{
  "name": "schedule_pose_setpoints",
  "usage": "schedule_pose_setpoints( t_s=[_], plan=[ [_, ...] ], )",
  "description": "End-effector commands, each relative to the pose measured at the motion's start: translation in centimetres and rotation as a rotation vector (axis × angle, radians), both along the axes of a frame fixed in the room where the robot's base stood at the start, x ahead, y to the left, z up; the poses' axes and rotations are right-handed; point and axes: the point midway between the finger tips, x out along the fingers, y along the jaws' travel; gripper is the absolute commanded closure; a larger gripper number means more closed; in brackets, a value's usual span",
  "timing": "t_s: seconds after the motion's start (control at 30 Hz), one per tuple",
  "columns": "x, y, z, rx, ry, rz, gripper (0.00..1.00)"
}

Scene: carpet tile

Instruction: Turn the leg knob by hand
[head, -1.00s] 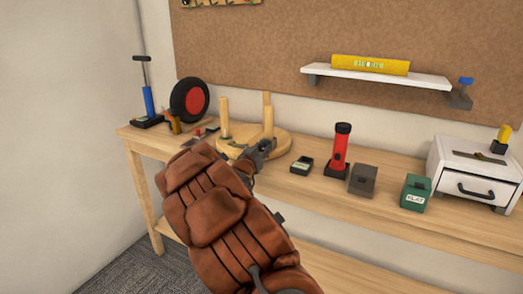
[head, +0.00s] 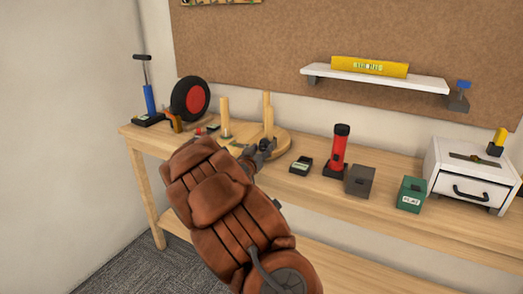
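A round light-wood piece (head: 283,138) lies on the workbench with upright wooden legs on it, like an upturned stool. One leg (head: 225,112) stands at its left. Another leg (head: 267,108) stands at its right. My gripper (head: 266,149) is at the front of the round piece, just below the right leg's base in the picture. I cannot tell whether it touches the leg. Its fingers are small and dark, and their gap is unclear. My arm hides the front of the round piece. No separate knob can be made out.
On the workbench (head: 330,205), a wheel (head: 190,98) and a blue pump (head: 149,98) stand left. A small black box (head: 301,166), red flashlight (head: 339,147), grey box (head: 361,180), green box (head: 411,193) and white drawer unit (head: 462,185) stand right. A shelf (head: 400,80) hangs above.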

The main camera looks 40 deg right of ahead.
Motion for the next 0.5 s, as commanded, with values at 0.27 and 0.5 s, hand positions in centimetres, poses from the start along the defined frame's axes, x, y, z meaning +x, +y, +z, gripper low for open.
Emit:
schedule_pose_setpoints(
  t_s=[0.27, 0.5],
  plan=[
    [0.0, 0.0, 0.0, 0.000, -0.001, -0.001, 0.43],
    [-0.5, 1.0, 0.0, 0.001, 0.000, -0.001, 0.43]
  ],
)
